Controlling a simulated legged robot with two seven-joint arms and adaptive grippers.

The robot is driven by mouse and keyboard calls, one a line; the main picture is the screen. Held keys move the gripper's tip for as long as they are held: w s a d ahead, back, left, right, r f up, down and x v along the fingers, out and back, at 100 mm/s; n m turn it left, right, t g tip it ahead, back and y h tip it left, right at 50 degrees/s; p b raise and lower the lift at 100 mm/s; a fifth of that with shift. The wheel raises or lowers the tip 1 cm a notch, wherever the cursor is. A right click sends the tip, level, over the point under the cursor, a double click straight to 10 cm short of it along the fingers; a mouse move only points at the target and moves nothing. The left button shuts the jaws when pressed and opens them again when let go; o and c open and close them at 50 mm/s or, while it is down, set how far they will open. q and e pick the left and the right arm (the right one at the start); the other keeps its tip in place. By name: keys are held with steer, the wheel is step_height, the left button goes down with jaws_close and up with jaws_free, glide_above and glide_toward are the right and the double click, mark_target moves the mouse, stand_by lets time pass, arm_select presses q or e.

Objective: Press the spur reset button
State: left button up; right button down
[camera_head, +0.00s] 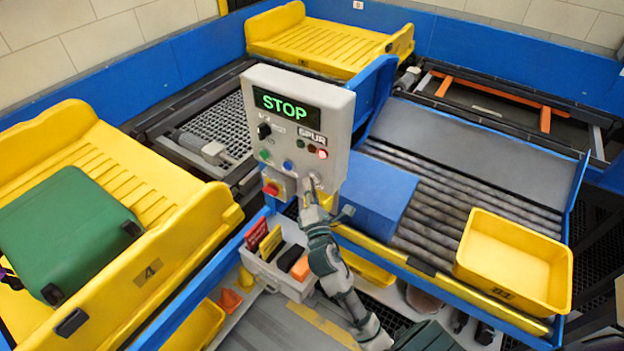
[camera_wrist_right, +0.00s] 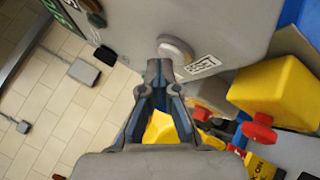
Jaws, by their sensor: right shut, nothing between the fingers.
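The grey control box (camera_head: 333,117) shows a green STOP on its display (camera_head: 287,106) and a SPUR label with a bright red lamp (camera_head: 322,154) below it. In the right wrist view, a round grey button (camera_wrist_right: 176,50) stands out from the panel beside a partly readable label (camera_wrist_right: 203,65) that looks like RESET. My right gripper (camera_head: 308,187) is shut and empty, its tips at the lower right of the panel. In the wrist view its tips (camera_wrist_right: 160,68) are at the button's rim; I cannot tell whether they touch. My left gripper is not in view.
A red knob on a yellow housing (camera_wrist_right: 277,92) sits near the button. A blue box (camera_head: 378,193) and a yellow bin (camera_head: 515,262) rest on the rollers. A green suitcase (camera_head: 66,232) lies in a yellow tray (camera_head: 190,230). A small caddy (camera_head: 262,268) hangs below the panel.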

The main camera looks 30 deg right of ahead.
steer(key=shift+d, duration=0.15)
stand_by(0.4)
steer(key=shift+s+a, duration=0.3)
steer(key=shift+a, duration=0.6)
steer(key=shift+s+a, duration=0.35)
steer(key=shift+a, duration=0.45)
steer(key=shift+s+a, duration=0.3)
steer(key=shift+a, duration=0.45)
steer(key=shift+s+a, duration=0.35)
steer(key=shift+a, duration=0.45)
